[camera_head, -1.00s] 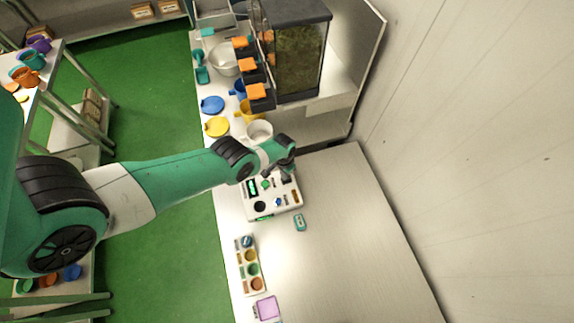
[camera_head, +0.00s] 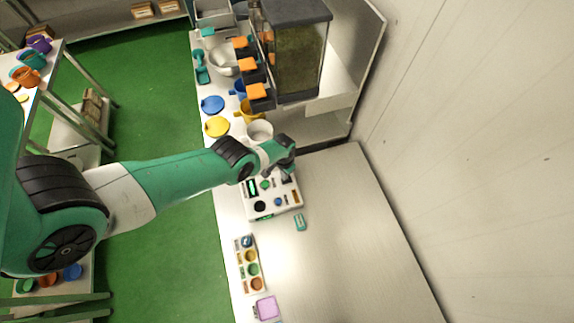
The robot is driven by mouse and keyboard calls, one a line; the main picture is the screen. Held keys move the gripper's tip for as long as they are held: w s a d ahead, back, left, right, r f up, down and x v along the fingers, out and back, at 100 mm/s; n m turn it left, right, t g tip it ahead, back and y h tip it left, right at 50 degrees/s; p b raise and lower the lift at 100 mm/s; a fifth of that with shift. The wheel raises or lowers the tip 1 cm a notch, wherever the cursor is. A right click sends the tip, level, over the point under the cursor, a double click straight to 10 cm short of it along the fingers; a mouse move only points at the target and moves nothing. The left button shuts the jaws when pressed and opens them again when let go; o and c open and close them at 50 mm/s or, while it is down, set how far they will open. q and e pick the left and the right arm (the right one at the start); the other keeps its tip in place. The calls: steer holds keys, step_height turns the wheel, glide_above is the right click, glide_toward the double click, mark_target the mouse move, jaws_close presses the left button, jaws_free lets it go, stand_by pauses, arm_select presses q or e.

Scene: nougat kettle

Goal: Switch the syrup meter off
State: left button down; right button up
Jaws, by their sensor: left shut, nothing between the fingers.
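The syrup meter appears to be the white box (camera_head: 287,206) with a green-lit display, a black round knob and small green and blue knobs, on the steel counter. My left gripper (camera_head: 287,176) is over the far right part of the box, pointing down, shut and empty. Whether its fingertips touch the box cannot be told at this size. The wrist hides part of the box's far edge. My right gripper is out of view.
A white bowl (camera_head: 259,131) stands just behind the wrist. A dispenser (camera_head: 298,50) with orange-topped levers stands farther back. A small teal item (camera_head: 300,222) and a tray of coloured cups (camera_head: 239,270) lie nearer. The counter's right side (camera_head: 350,240) is clear.

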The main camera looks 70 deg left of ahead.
arm_select(q)
steer(key=shift+f+b, duration=0.9)
stand_by(0.8)
